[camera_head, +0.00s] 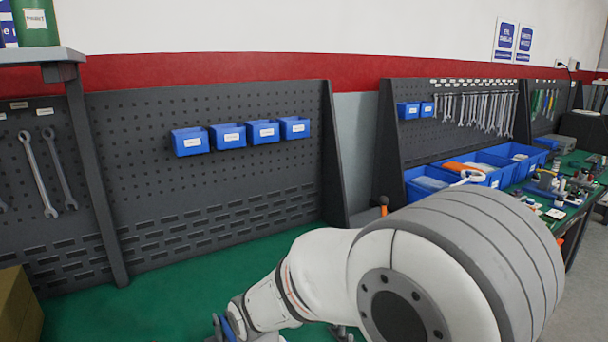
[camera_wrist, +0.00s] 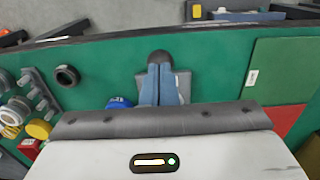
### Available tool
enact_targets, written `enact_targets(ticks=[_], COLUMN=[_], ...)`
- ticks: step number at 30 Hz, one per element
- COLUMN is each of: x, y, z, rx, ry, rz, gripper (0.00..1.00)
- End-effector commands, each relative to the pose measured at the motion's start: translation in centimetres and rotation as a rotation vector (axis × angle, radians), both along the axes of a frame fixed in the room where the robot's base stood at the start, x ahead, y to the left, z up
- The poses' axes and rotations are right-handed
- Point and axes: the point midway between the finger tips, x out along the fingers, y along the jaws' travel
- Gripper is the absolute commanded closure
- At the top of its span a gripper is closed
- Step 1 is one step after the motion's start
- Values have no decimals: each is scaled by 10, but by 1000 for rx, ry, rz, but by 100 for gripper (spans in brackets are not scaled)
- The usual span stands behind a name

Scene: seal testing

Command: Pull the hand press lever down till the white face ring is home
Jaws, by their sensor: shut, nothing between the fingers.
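My gripper (camera_wrist: 161,68) shows in the wrist view as two blue-grey fingers side by side, shut and empty, over the green bench top. A dark rounded piece (camera_wrist: 160,56) shows just beyond the fingertips, above a grey block partly hidden behind the fingers. It may be part of the hand press; I cannot tell whether the fingers touch it. A blue round part (camera_wrist: 118,103) lies just left of the fingers, partly hidden by my wrist. I cannot make out the white face ring for certain. In the head view my arm hides most of the work area.
In the wrist view a black ring (camera_wrist: 67,76), a yellow round part (camera_wrist: 39,129) and a red block (camera_wrist: 29,147) lie at the left. A green panel (camera_wrist: 281,70) lies at the right. In the head view, a pegboard (camera_head: 220,180) with blue bins (camera_head: 228,136) stands behind the bench.

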Motion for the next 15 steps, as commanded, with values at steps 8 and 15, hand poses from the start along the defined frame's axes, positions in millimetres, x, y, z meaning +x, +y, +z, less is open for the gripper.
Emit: enact_targets(ticks=[8,15], x=[-1,0], y=[0,0], z=[-6,-5], rx=[-1,-1], ry=[2,2], rz=[0,0], gripper=[100,100])
